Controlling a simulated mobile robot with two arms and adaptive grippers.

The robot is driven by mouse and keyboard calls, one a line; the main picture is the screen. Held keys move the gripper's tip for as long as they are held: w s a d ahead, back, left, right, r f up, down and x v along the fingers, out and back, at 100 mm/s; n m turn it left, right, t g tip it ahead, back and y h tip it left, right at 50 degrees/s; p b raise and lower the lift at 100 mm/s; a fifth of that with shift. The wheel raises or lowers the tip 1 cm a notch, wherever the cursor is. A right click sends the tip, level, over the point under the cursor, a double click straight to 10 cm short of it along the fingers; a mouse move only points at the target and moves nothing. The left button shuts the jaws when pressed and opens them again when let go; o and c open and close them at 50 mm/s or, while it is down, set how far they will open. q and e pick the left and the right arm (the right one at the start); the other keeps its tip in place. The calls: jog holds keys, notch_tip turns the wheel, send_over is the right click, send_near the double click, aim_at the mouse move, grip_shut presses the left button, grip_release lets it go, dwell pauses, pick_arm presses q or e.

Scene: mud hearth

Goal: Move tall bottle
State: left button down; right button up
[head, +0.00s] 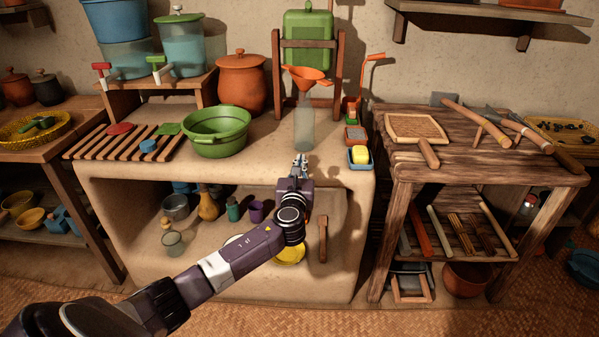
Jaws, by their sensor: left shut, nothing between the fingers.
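A tall, clear bottle (304,130) stands upright on the mud hearth top (250,168), in front of a wooden frame. An orange funnel (306,76) shows at its top; I cannot tell whether it sits in the bottle's neck or on the frame. My left gripper (300,161) is shut and empty. In the picture its fingertips are just below the bottle's base, at the hearth's front edge; I cannot tell whether they touch it. My right gripper is not in view.
A green basin (217,131) stands left of the bottle. A tray with a yellow sponge (360,155) is to its right. The wooden frame (307,45) holds a green container behind. A wooden table (470,165) with tools stands at right. Bare hearth top lies between basin and bottle.

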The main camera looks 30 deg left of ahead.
pick_arm(q)
jog(key=v, duration=0.6)
jog(key=shift+r+p, duration=0.25)
jog(key=shift+p, duration=0.2)
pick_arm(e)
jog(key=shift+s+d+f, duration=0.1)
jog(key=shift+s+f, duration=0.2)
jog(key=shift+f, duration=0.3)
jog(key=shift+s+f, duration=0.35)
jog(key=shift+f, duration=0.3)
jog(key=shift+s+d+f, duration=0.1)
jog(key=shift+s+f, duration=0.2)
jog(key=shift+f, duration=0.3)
